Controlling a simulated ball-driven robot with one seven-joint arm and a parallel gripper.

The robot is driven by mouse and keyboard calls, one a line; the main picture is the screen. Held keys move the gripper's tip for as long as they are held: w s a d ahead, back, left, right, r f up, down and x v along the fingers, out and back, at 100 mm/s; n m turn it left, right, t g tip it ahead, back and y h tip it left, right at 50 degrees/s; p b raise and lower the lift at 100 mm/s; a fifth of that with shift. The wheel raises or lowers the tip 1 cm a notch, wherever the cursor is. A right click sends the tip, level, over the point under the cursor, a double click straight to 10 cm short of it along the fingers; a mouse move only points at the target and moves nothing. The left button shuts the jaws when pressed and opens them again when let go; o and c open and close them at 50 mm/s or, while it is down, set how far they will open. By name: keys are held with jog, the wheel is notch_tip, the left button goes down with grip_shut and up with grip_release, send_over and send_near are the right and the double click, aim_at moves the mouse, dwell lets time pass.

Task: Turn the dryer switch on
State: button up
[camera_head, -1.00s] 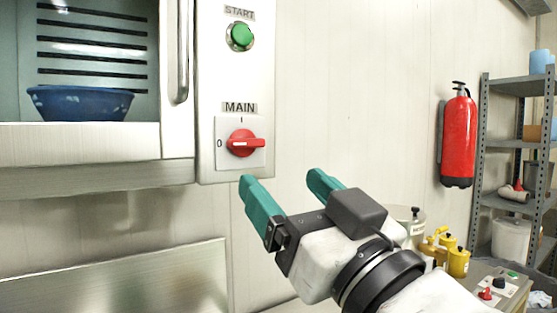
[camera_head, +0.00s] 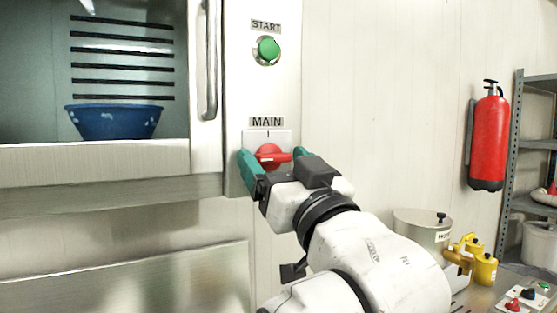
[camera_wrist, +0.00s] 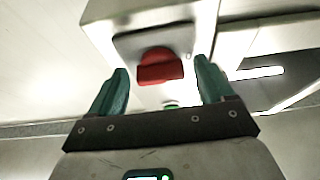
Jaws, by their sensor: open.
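The red rotary switch (camera_head: 271,156) labelled MAIN sits on the dryer's white control panel (camera_head: 264,88). Its handle lies horizontal, pointing right, away from the upright mark above it. My gripper (camera_head: 274,156) is open with its teal fingers either side of the switch in the head view. In the wrist view the red knob (camera_wrist: 160,66) shows ahead of and between the open fingertips (camera_wrist: 160,75); I cannot tell whether they touch it. The switch's lower part is hidden behind my gripper in the head view.
A green START button (camera_head: 268,50) is above the switch. Left of the panel are a vertical door handle (camera_head: 208,60) and a blue bowl (camera_head: 114,122) inside the dryer.

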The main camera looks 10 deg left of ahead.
jog(key=shift+c, duration=0.4)
jog(key=c, duration=1)
jog(key=shift+o, duration=0.2)
jog(key=shift+a+m+h, duration=0.1)
jog(key=shift+m+h, duration=0.3)
jog(key=shift+m, duration=0.2)
jog(key=m+h, duration=0.1)
jog(key=m, duration=0.1)
jog(key=m+t+h, duration=0.1)
jog(key=m, duration=0.2)
jog(key=shift+s+a+m+t+p, duration=0.1)
jog(key=shift+m+t+p, duration=0.2)
jog(key=m+h, duration=0.1)
jog(key=m, duration=0.2)
jog(key=m+h, duration=0.2)
jog(key=m, duration=0.1)
jog(key=shift+r+b, duration=0.1)
jog(key=shift+b, duration=0.2)
jog(key=m+g+h, duration=0.1)
jog(key=m+h, duration=0.1)
jog(key=m, duration=0.3)
jog(key=shift+r, duration=0.1)
jog(key=m+g+h, duration=0.1)
jog(key=m, duration=0.3)
jog(key=shift+m+g, duration=0.3)
jog(key=shift+m, duration=0.1)
